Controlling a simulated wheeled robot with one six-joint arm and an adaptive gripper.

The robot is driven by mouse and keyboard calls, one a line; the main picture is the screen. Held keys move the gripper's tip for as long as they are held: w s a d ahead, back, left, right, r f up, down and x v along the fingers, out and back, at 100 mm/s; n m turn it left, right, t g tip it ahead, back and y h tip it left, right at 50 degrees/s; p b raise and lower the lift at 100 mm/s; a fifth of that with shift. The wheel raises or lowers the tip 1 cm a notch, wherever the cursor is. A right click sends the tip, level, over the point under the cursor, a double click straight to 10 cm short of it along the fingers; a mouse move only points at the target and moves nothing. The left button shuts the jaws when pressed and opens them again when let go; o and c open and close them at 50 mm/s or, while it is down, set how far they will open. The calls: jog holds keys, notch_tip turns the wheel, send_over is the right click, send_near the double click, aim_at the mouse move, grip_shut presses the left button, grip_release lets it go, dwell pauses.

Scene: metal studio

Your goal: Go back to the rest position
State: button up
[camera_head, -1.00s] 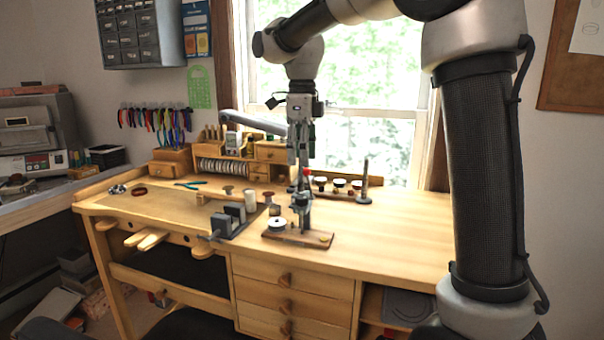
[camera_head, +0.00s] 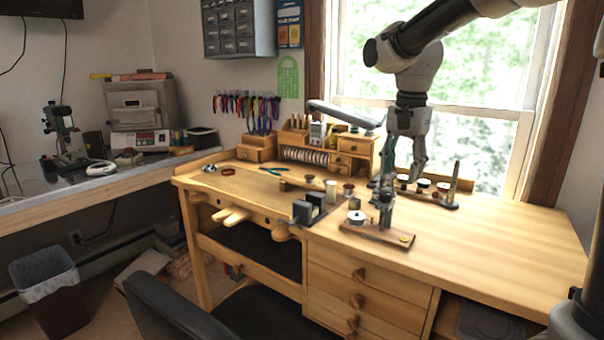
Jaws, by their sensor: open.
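My gripper (camera_head: 403,172) hangs from my arm above the right half of the wooden workbench (camera_head: 500,235), in front of the window. Its fingers point down and are open, with nothing seen between them. It is behind and above a small wooden stand with a dark metal post (camera_head: 386,212). Small dark-topped jars (camera_head: 443,187) stand on a strip just right of the fingers. Whether the fingers touch anything cannot be told from this view.
A grey vise block (camera_head: 303,211) and small cylinders stand mid-bench. A wooden organizer (camera_head: 350,147) and a lamp arm (camera_head: 345,114) are at the back. A black chair (camera_head: 165,305) and bin (camera_head: 50,290) are in front and left. The bench's right end is clear.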

jog(key=s+d+f+n+t, duration=0.1)
jog(key=s+d+n, duration=0.3)
jog(key=s, duration=0.7)
jog(key=s+d+f+n+t, duration=0.2)
jog(key=s+d+n, duration=0.3)
jog(key=s+d, duration=0.3)
jog(key=shift+s+d+t, duration=0.25)
jog(key=shift+s+t, duration=0.25)
jog(key=shift+s, duration=1.8)
